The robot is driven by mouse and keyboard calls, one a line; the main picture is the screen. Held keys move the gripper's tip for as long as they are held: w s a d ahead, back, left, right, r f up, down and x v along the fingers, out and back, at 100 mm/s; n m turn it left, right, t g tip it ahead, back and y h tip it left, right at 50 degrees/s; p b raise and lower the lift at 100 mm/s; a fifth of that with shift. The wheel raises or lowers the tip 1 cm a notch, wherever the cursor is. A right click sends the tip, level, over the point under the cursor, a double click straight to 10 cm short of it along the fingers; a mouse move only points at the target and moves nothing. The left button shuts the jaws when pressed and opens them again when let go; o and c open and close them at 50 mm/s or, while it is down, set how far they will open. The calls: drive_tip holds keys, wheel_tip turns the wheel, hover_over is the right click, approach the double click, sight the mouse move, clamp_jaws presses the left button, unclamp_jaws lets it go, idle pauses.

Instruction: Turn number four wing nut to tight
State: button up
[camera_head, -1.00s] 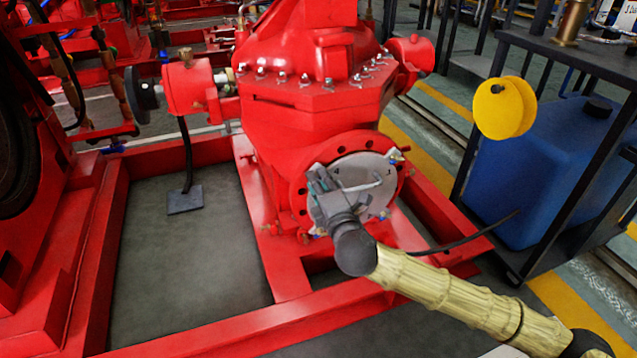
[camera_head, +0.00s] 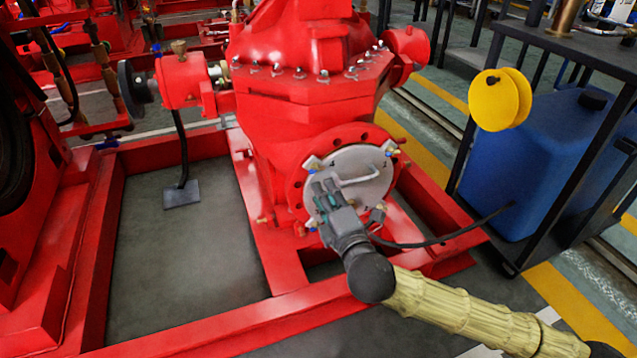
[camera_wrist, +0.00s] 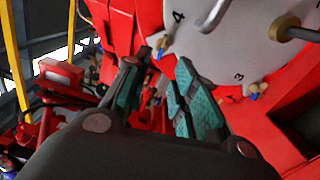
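A round grey cover plate (camera_head: 368,182) with a bent handle sits on the red pump housing. Wing nuts with brass and blue parts stand around its rim. In the wrist view the number four wing nut (camera_wrist: 161,48) is beside the printed 4, just beyond my fingertips. In the head view a wing nut (camera_head: 312,164) shows at the plate's upper left, above my fingers. My gripper (camera_wrist: 160,66) is open with its teal pads apart, and nothing is seen held. It also shows in the head view (camera_head: 324,186), in front of the plate's left part. The number three wing nut (camera_wrist: 255,90) is to the right.
The plate's handle (camera_head: 362,179) sticks out close to the fingers. A red base frame (camera_head: 235,322) surrounds the pump. A black hose (camera_head: 450,238) passes right of my wrist toward a blue tank (camera_head: 535,165). A yellow disc (camera_head: 498,99) stands at the right.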

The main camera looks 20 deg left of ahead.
drive_tip(key=v, duration=0.4)
drive_tip(key=shift+s+d, duration=0.1)
drive_tip(key=shift+s, duration=0.05)
idle(0.4)
